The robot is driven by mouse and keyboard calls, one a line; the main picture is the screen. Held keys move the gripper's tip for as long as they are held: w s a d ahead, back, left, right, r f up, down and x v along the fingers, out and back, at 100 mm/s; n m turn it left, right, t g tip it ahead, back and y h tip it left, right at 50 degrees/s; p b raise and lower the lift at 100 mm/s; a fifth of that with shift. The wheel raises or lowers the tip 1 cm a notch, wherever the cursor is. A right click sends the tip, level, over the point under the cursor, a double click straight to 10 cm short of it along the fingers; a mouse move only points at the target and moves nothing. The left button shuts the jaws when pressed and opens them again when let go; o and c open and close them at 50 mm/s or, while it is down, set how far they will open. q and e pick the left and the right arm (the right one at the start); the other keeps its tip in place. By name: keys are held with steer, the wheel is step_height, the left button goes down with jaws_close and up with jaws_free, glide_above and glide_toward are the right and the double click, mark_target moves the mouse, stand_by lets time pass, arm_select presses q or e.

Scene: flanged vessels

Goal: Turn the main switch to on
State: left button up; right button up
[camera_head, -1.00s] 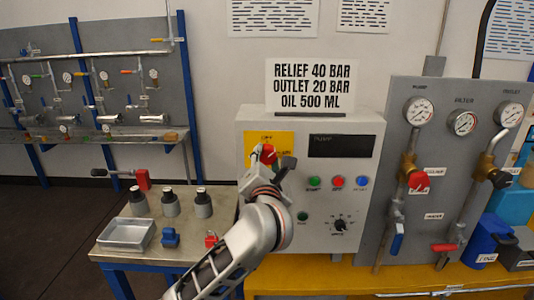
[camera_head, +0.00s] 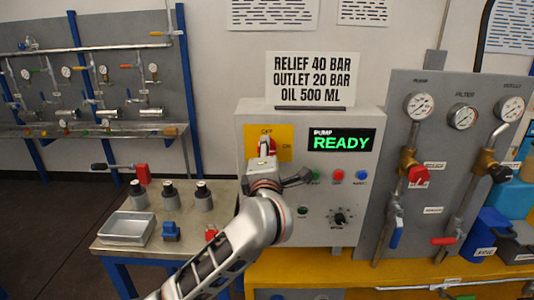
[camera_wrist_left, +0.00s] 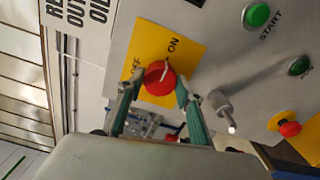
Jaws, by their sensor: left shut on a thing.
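The main switch is a red knob (camera_head: 267,144) on a yellow plate (camera_head: 285,134) at the upper left of the grey pump panel. In the left wrist view the red knob (camera_wrist_left: 159,78) sits between the two fingertips, with ON readable on the yellow plate (camera_wrist_left: 181,57) and OFF partly hidden. My left gripper (camera_head: 266,154) is shut on the knob. The knob's exact pointing direction is hard to make out. My right gripper is not in view.
Below the display are green, red and blue buttons (camera_head: 337,176) and a black dial (camera_head: 340,218). A gauge panel (camera_head: 440,185) stands at the right. A side table at the left holds a metal tray (camera_head: 127,229) and several grey canisters (camera_head: 170,196).

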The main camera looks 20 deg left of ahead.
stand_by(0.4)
arm_select(q)
steer(key=o, duration=1.1)
steer(key=v, duration=1.2)
